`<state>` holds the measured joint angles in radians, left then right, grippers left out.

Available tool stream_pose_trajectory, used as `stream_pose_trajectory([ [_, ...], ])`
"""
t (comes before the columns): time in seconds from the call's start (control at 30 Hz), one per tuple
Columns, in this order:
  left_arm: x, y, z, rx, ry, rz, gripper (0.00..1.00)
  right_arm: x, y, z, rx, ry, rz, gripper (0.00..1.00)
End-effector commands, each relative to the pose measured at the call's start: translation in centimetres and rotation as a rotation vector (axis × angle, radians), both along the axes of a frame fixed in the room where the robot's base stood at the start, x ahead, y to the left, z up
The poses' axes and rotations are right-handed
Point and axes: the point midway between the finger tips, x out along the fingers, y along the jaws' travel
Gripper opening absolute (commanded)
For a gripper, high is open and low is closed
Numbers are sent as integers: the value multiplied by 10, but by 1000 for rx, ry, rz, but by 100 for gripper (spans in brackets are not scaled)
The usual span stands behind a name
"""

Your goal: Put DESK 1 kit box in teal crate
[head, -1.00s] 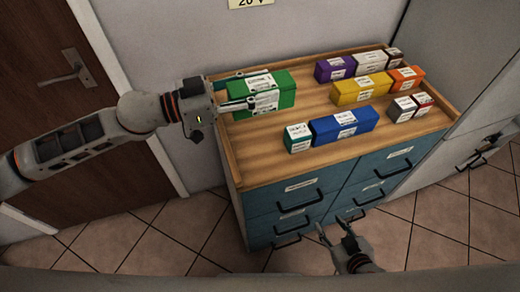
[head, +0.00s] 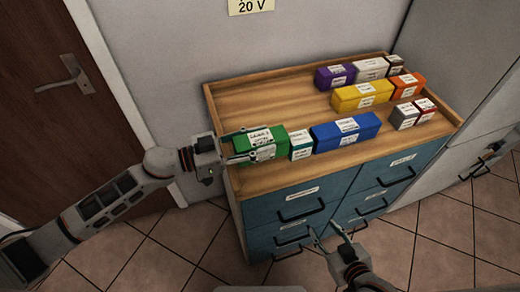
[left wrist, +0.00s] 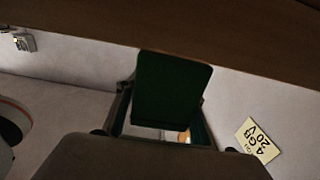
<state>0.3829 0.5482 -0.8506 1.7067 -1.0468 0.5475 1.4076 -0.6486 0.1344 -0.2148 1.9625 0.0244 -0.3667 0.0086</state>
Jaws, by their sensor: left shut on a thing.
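My left gripper (head: 243,146) is shut on a green box (head: 272,142) with a white label, at the front left of the wooden cabinet top. The box's dark green end also shows between the fingers in the left wrist view (left wrist: 172,88). It is beside a small teal box (head: 301,145); I cannot tell whether they touch, or whether the green box rests on the wood. The label print is too small to read, so I cannot tell which box is DESK 1. No teal crate is seen. My right gripper (head: 327,236) is open and empty before the drawers.
The cabinet top (head: 275,108) has raised wooden edges. A blue box (head: 346,132) stands right of the teal one; yellow (head: 362,95), purple (head: 335,77), orange (head: 408,86) and other boxes stand behind and right. Blue-green drawers (head: 300,200) have protruding black handles. The back left top is clear.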

Motion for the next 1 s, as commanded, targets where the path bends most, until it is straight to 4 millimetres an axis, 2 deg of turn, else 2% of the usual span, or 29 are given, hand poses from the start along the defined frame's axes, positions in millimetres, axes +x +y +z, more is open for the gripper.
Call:
stream_pose_trajectory([
  [0.03,-1,-1,-10,-2,4,1,1,0,0,-4,-1,-1,1,40],
  [0.2,0,0,-27,-2,3,1,1,0,-1,2,-4,-2,3,40],
  [0.77,0,0,-37,-2,3,0,1,0,-3,-2,-6,0,1,40],
  [0.8,-1,0,-39,1,3,0,43,0,-3,-2,-7,1,1,40],
  [0.83,-1,0,-38,1,3,0,51,0,-3,-2,-7,2,1,40],
  [0.87,-1,0,-38,1,3,0,54,-1,-3,-3,-7,3,1,40],
  [1.0,-1,0,-38,1,3,0,54,-1,-3,-3,-8,4,1,40],
])
